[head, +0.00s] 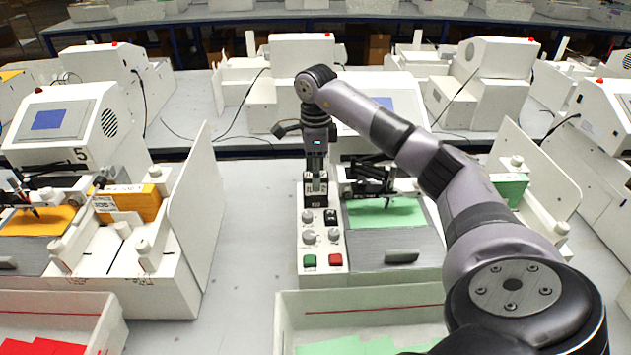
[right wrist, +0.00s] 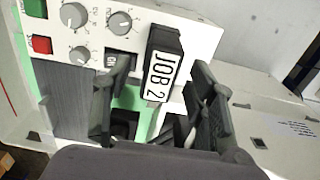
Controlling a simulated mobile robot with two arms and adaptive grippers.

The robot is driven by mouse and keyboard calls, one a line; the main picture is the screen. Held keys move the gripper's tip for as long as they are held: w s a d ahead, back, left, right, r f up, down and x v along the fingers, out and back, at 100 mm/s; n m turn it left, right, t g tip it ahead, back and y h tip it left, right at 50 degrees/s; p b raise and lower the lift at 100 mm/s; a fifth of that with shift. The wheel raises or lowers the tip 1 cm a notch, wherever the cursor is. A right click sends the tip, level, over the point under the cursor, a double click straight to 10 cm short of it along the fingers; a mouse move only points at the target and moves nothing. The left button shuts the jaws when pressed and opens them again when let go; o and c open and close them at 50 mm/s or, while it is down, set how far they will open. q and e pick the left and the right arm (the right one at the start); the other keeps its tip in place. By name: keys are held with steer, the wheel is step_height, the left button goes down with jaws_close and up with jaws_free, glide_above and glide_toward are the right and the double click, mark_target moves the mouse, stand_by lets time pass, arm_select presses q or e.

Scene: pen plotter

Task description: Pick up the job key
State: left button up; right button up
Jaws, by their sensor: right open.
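The job key (right wrist: 165,62) is a black block with a white label reading JOB 2. In the right wrist view it stands at the edge of the white control panel (right wrist: 140,22). My right gripper (right wrist: 160,82) is open, with one dark finger on each side of the key. I cannot tell whether either finger touches it. In the head view my right gripper (head: 316,178) points down over the far end of the panel (head: 309,244), and the key there is largely hidden by it. My left gripper is not in view.
The panel has grey knobs (head: 309,237), a green button (head: 309,260) and a red button (head: 336,260). The plotter with green sheets (head: 385,212) stands right beside it. An upright white side plate (head: 205,200) stands to the left, with clear grey table between. A white tray (head: 284,325) lies in front.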

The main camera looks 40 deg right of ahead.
steer(key=shift+f, duration=1.05)
steer(key=c, duration=1.2)
